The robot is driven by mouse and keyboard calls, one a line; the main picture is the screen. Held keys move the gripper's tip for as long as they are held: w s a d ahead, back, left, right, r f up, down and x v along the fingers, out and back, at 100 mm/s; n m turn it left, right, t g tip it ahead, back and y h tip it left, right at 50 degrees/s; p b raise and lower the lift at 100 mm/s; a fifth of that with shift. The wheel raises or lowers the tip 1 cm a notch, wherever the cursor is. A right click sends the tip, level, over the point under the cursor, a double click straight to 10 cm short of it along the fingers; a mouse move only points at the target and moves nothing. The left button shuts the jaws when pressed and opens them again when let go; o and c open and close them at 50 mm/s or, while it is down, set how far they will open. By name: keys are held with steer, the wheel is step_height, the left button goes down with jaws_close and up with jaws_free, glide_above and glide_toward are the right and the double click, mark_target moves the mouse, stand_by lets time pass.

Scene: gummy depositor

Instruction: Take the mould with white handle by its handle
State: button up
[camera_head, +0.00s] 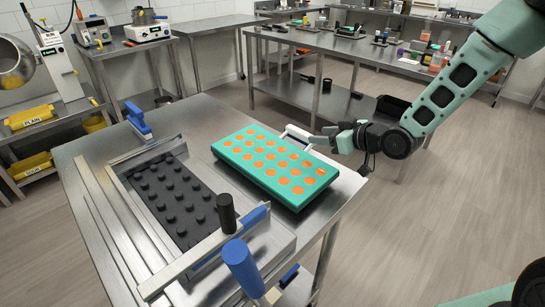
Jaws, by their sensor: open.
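The mould (245,141) is a teal slab with rows of orange round cavities. It lies flat on the steel table, right of the black studded plate. Its white handle (292,131) stands out from the far right edge of the slab. My gripper (319,138) is open and reaches in from the right, with its fingers pointing left at the right end of the handle. The fingers partly cover that end, and I cannot tell whether the handle is between them or whether they touch it.
The steel table (180,105) also holds the black studded plate (170,200) in a metal frame, a blue-handled scraper (139,122) and a bar with black and blue handles (205,250). Another steel table (340,45) stands behind. Open floor (440,200) lies to the right.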

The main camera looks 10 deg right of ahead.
mark_target(304, 132)
steer(key=shift+p+x, duration=0.85)
steer(key=shift+x, duration=2.65)
steer(key=shift+w+d+r, duration=0.1)
steer(key=shift+w+r, duration=0.05)
jaws_close()
